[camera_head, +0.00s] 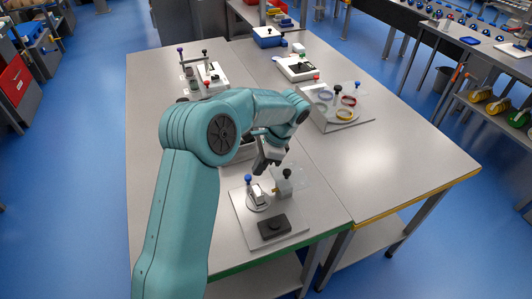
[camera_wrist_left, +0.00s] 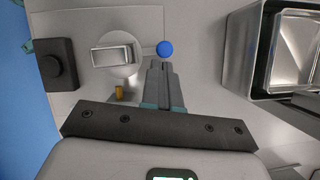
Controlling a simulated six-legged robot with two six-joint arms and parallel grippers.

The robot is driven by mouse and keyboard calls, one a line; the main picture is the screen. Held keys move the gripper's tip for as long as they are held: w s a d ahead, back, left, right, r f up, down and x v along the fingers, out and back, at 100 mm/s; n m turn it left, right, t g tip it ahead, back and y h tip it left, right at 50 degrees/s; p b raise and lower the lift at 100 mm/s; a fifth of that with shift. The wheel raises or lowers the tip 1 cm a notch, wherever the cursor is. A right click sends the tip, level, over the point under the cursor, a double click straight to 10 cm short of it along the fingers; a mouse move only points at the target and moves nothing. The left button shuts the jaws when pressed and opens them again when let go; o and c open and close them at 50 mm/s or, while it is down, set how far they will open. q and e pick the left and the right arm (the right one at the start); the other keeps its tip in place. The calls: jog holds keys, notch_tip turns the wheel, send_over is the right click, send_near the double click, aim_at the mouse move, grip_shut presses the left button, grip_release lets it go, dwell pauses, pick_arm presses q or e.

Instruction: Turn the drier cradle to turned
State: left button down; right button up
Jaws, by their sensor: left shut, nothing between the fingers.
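On the near end of the table, a pale base plate (camera_head: 240,217) carries a small round turntable with a pale rectangular cradle (camera_head: 257,196). A blue ball knob (camera_head: 248,178) stands at its edge. In the left wrist view the cradle (camera_wrist_left: 113,56) lies upper left, with the blue knob (camera_wrist_left: 164,49) to its right. My left gripper (camera_head: 268,163) is shut and empty, above the far part of the plate. In the left wrist view its fingertips (camera_wrist_left: 160,64) appear just below the blue knob; I cannot tell whether they touch. My right gripper is not in view.
A black block (camera_head: 274,226) sits at the plate's near edge. A grey post with a black knob (camera_head: 286,174) and a clear panel stand at its right. A metal tub (camera_wrist_left: 288,48) is right in the wrist view.

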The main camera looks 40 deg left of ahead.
pick_arm(q)
jog(key=shift+s+f, duration=0.15)
jog(key=shift+f, duration=0.3)
jog(key=shift+s+f, duration=0.25)
jog(key=shift+f, duration=0.05)
jog(key=shift+a+f, duration=0.1)
jog(key=shift+a, duration=0.05)
jog(key=shift+w, duration=0.1)
